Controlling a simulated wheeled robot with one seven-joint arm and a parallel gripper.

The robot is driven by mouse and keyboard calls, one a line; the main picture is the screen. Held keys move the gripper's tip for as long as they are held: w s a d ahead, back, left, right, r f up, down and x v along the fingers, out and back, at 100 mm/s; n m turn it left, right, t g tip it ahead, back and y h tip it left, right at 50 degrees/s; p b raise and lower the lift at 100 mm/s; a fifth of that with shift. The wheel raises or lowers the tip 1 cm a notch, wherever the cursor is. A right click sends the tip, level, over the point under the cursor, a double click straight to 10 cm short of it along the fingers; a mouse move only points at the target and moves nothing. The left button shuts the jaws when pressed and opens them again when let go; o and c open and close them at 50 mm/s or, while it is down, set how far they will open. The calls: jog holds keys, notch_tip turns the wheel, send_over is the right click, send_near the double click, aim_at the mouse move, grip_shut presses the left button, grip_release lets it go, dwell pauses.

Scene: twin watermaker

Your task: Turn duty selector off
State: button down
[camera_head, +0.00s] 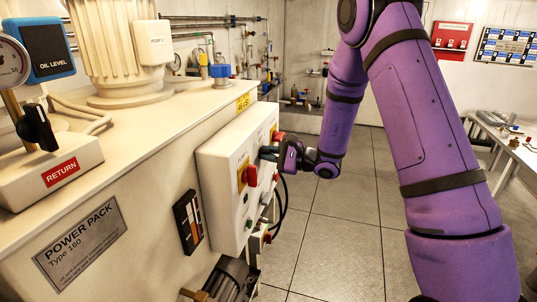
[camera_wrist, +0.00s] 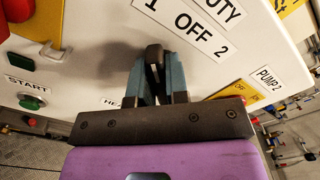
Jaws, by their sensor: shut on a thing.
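The duty selector is a black knob (camera_wrist: 153,52) on the white control box, below the label reading DUTY, 1 OFF 2 (camera_wrist: 190,28) in the wrist view. My gripper (camera_wrist: 155,88) has its two blue-grey fingers closed on the knob from both sides. The knob's visible end points up in the wrist picture, nearer the 1 than the OFF. Its lower part is hidden between the fingers. In the head view my gripper (camera_head: 269,153) is at the front face of the control box (camera_head: 223,190), and the knob is hidden there.
A red knob (camera_head: 250,176) is close to my gripper on the same panel. A green START button (camera_wrist: 31,102) and a PUMP 2 label (camera_wrist: 268,76) flank the selector. Black cables (camera_head: 284,205) hang below. The tiled floor (camera_head: 340,240) to the right is clear.

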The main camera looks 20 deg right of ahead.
jog(key=shift+m, duration=0.3)
jog(key=m, duration=0.4)
jog(key=shift+w+d, duration=0.1)
jog(key=shift+m, duration=2)
jog(key=c, duration=1.1)
grip_release()
jog(key=shift+d, duration=0.1)
jog(key=v, duration=1)
jog(key=shift+s+d, duration=0.2)
jog(key=shift+d, duration=0.05)
